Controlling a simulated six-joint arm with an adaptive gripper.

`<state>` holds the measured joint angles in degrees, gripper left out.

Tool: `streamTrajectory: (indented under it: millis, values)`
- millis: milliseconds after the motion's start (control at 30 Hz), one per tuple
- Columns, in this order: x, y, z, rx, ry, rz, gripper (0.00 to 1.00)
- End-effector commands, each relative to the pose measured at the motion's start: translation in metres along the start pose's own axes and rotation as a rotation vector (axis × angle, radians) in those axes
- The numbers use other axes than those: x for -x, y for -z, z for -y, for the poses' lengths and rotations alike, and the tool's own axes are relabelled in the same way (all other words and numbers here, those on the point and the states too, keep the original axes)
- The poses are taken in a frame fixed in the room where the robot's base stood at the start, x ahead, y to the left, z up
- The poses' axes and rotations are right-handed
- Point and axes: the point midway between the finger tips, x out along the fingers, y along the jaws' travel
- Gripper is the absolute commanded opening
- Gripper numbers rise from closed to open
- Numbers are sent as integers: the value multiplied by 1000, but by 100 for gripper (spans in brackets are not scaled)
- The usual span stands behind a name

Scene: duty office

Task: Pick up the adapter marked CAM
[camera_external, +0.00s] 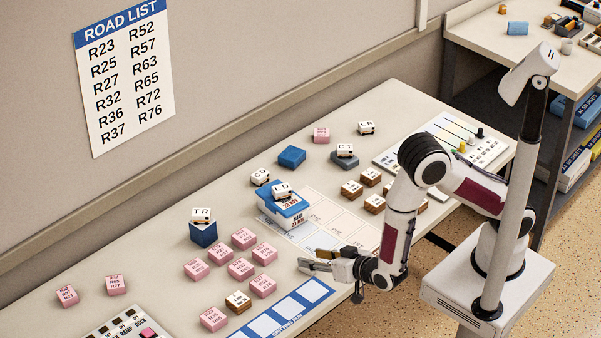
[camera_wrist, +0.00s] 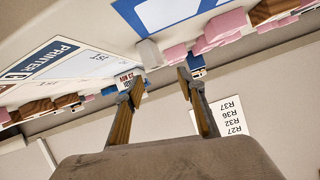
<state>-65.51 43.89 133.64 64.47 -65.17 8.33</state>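No label in view reads CAM. White two-letter adapters stand on the table: one reads TR (camera_external: 202,214) and sits on a dark blue block; one reads CO (camera_external: 260,178); one reads LD (camera_external: 283,190) on a blue-and-white box; one reads CT (camera_external: 345,150) on a grey block. Another white adapter (camera_external: 366,128) at the back has a label too small to read surely. My gripper (camera_external: 308,258) is low over the table's front part, right of the pink blocks, away from the adapters. In the wrist view my gripper (camera_wrist: 160,85) has its fingers apart with nothing held between them.
Several pink blocks (camera_external: 243,238) lie left of my gripper, and brown-sided blocks (camera_external: 351,189) lie behind it. A blue-framed strip (camera_external: 290,312) lies at the front edge. A slider panel (camera_external: 445,140) is at the right. The wall carries a ROAD LIST sheet (camera_external: 125,75).

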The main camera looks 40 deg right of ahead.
Motion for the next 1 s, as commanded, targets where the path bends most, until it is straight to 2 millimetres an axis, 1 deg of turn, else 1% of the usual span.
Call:
streamTrajectory:
  millis: [33,100,367,600,1000]
  values:
    - [3,-7,-1,20,-2,-19,39]
    - [7,-12,-2,43,-6,-54,39]
    - [24,-28,-8,130,-12,-187,39]
    - [35,-32,-11,174,-10,-261,39]
    - [36,-32,-11,177,-10,-267,39]
